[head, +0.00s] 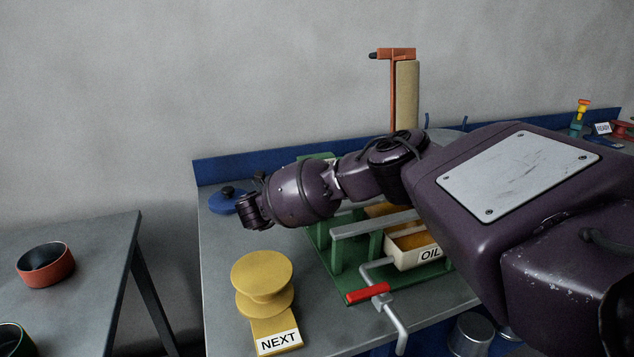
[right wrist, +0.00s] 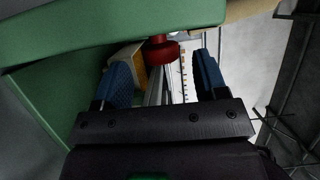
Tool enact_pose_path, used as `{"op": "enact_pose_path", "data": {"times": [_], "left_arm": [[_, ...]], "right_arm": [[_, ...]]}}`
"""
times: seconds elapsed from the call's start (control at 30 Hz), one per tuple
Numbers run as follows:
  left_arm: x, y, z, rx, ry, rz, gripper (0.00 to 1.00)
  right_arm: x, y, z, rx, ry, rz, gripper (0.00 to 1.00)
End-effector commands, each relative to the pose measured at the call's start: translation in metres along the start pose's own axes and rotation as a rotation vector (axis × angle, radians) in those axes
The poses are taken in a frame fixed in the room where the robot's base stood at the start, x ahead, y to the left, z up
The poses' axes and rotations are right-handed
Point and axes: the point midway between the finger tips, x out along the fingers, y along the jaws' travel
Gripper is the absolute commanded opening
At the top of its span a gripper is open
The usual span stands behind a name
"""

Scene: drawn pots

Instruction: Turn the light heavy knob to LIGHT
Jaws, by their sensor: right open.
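My right gripper (right wrist: 163,73) is open in the right wrist view, its two blue-padded fingers apart. A red knob (right wrist: 162,51) shows ahead between the fingertips, near the left finger, with a gap to both. I cannot tell whether it is the light heavy knob. No LIGHT or HEAVY marking can be read, and its setting cannot be told. In the head view my right arm crosses in front of the green-framed device (head: 340,258) and hides much of it. The fingers cannot be made out there. My left gripper is not in view.
A green panel (right wrist: 110,32) lies close above and left of the right gripper. In the head view, a red-handled crank (head: 368,293), an OIL tray (head: 415,252), a yellow spool (head: 262,277) with a NEXT plate, and a blue lid (head: 222,204) occupy the bench.

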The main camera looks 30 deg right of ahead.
Motion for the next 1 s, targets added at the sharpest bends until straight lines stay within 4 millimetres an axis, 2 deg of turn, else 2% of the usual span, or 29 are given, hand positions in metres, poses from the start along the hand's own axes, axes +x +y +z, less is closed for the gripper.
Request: {"op": "enact_pose_path", "data": {"times": [0.03, 0.13, 0.5, 0.7, 1.0], "left_arm": [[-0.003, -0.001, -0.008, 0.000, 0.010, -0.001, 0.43], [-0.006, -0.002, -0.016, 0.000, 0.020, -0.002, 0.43], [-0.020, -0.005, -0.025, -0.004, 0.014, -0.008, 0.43], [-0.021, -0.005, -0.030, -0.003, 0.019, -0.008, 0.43], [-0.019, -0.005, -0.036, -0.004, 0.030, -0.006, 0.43]], "right_arm": [[-0.012, -0.004, 0.001, 0.003, -0.005, 0.000, 0.66], [-0.031, -0.007, 0.001, 0.004, -0.005, -0.001, 0.66], [-0.073, -0.003, 0.001, 0.003, -0.003, -0.002, 0.66], [-0.080, -0.001, 0.001, 0.002, -0.002, -0.001, 0.66], [-0.080, 0.000, 0.000, 0.001, -0.001, -0.001, 0.66]]}}
